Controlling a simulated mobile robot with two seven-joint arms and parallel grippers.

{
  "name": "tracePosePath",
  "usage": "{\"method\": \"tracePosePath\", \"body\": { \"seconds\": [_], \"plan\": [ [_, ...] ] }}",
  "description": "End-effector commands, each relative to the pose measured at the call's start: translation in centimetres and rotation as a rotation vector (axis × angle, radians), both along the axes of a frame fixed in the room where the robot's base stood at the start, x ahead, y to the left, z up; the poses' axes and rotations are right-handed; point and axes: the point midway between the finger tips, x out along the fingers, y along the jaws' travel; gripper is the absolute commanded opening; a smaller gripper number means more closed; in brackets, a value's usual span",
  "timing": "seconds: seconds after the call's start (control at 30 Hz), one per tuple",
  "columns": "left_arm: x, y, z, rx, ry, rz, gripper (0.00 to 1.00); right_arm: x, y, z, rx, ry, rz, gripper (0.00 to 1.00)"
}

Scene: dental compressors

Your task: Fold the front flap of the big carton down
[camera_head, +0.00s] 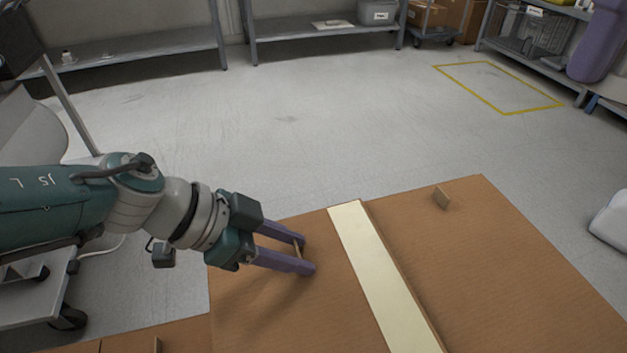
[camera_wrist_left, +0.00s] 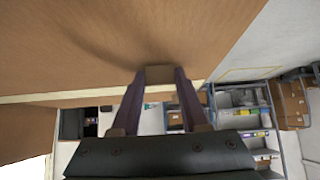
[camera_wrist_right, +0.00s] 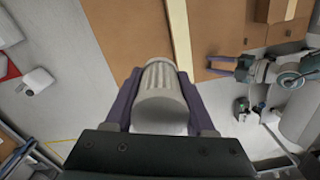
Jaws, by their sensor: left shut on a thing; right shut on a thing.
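The big carton (camera_head: 500,270) fills the lower part of the head view, with a pale strip (camera_head: 385,275) running across its brown board. My left gripper (camera_head: 305,255) is over the board left of the strip, shut on a similar small tab (camera_wrist_left: 160,74). The board (camera_wrist_left: 120,35) fills the top of the left wrist view, with a pale edge below it. My right gripper (camera_wrist_right: 160,92) is shut on a grey ribbed cylinder (camera_wrist_right: 160,85). Which panel is the front flap, I cannot tell for sure.
Grey shelves (camera_head: 140,45) line the back wall. A yellow floor outline (camera_head: 500,88) is at the back right, and a white object (camera_head: 610,225) is at the right edge. A wheeled cart (camera_head: 45,305) stands at the left. The floor behind the carton is clear.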

Motion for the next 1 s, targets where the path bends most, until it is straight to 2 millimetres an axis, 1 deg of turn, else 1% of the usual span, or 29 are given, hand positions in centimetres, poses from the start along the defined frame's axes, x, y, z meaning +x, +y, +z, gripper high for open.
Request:
{"method": "tracePosePath", "body": {
  "seconds": [0.03,0.57,0.6,0.8,0.87,1.0],
  "plan": [
    [0.12,-0.70,0.15,-0.015,-0.003,-0.001,0.00,0.00,0.00,-0.16,0.000,0.000,0.000,0.00],
    [0.11,-0.83,0.00,-0.016,-0.005,-0.004,0.00,0.00,0.00,-0.24,0.000,0.000,0.000,0.00],
    [0.11,-0.83,0.01,-0.016,-0.005,-0.004,0.47,0.00,0.00,-0.24,0.000,0.000,0.000,0.00],
    [0.07,-0.55,-0.14,-0.011,-0.003,-0.002,0.69,0.01,0.00,-0.23,0.000,0.000,0.000,0.00],
    [0.06,-0.48,-0.18,-0.009,-0.002,-0.002,0.75,0.00,0.00,-0.23,0.000,0.000,0.000,0.00],
    [0.05,-0.37,-0.25,-0.006,-0.001,-0.001,0.75,0.00,0.00,-0.22,0.000,0.000,0.000,0.00]
  ]
}}
